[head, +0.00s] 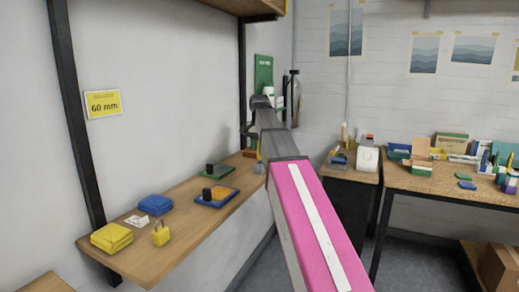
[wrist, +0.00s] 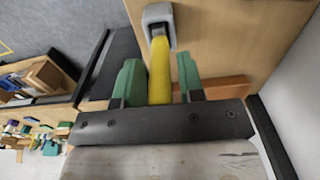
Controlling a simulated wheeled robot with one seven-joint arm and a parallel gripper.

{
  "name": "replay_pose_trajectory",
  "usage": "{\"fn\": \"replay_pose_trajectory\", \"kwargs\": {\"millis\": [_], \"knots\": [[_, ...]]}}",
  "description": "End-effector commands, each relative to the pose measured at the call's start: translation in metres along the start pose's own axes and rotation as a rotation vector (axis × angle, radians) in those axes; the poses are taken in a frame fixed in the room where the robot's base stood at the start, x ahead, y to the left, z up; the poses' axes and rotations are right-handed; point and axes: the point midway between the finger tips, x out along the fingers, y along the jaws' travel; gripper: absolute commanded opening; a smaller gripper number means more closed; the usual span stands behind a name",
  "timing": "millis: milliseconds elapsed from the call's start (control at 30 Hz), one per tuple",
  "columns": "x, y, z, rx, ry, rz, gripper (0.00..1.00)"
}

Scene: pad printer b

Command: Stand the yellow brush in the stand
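The yellow brush (wrist: 160,72) lies between the two green fingers of my gripper (wrist: 164,75) in the wrist view. The left finger is close against it; a narrow gap seems to show at the right finger. Whether the fingers press on it cannot be told. The brush's far end meets a grey, rounded-square piece with a dark middle, which looks like the stand (wrist: 150,14). How deep the brush reaches into it is unclear. In the head view my arm hides most of the gripper; a bit of yellow and a small grey piece show beside it near the shelf's far end.
A cluttered workbench (head: 440,185) stands at the right. A dark upright post is at the shelf's far end.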

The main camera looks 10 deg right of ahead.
Motion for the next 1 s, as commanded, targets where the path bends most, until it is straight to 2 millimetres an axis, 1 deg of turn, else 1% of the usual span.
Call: {"fn": "replay_pose_trajectory", "kwargs": {"millis": [200, 467, 500, 533, 567, 767, 800, 833, 867, 1000], "knots": [[-0.0107, -0.0003, -0.0004, 0.0, 0.0, 0.0, 0.35], [-0.0121, 0.0, -0.0001, 0.0, 0.0, 0.0, 0.35], [-0.0121, 0.0, -0.0001, 0.0, 0.0, 0.0, 0.48], [-0.0121, 0.0, -0.0001, 0.0, 0.0, 0.0, 0.58], [-0.0121, 0.0, -0.0001, 0.0, 0.0, 0.0, 0.65], [-0.0121, 0.0, -0.0001, 0.0, 0.0, 0.0, 0.65], [-0.012, 0.0, -0.0001, 0.0, 0.0, 0.0, 0.78], [-0.012, 0.0, -0.0001, 0.0, 0.0, 0.0, 0.88], [-0.012, 0.0, -0.0001, 0.0, 0.0, 0.0, 0.95], [-0.012, 0.0, -0.0001, 0.0, 0.0, 0.0, 0.95]]}}
